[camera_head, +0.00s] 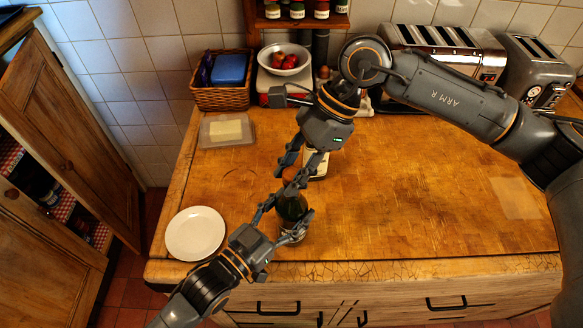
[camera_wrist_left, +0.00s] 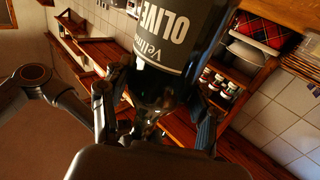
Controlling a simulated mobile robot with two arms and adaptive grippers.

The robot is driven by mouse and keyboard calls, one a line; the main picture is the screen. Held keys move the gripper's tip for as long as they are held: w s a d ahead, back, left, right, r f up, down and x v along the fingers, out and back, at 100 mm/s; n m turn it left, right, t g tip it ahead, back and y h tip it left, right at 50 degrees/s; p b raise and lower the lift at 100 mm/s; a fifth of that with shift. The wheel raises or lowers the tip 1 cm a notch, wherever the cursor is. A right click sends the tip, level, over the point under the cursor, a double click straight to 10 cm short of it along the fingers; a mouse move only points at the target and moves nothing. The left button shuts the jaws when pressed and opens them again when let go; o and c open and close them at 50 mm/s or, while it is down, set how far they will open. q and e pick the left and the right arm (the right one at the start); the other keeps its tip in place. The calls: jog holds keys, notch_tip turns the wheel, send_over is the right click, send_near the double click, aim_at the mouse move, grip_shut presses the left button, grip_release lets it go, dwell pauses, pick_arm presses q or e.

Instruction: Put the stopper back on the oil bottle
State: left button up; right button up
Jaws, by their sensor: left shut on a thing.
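The dark oil bottle (camera_head: 291,207) stands near the front edge of the wooden worktop. My left gripper (camera_head: 283,217) is shut on the bottle, with its fingers on either side of the body. The left wrist view shows the bottle's dark label with "OLIVE" on it (camera_wrist_left: 180,35) close up. My right gripper (camera_head: 292,172) points down over the bottle's top. A small orange-brown piece, which looks like the stopper (camera_head: 290,174), shows between its fingertips. Whether they grip it, and whether it touches the bottle neck, is unclear.
A white plate (camera_head: 195,233) lies left of the bottle, near the worktop's edge. A pale item (camera_head: 317,162) stands behind my right gripper. A butter dish (camera_head: 226,130), a wicker basket (camera_head: 221,97) and toasters (camera_head: 441,52) stand farther back. The worktop's right side (camera_head: 430,190) is clear.

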jog(key=o, duration=0.5)
jog(key=v, duration=1.2)
pick_arm(q)
jog(key=o, duration=1.8)
jog(key=shift+c, duration=0.2)
jog(key=v, duration=1.2)
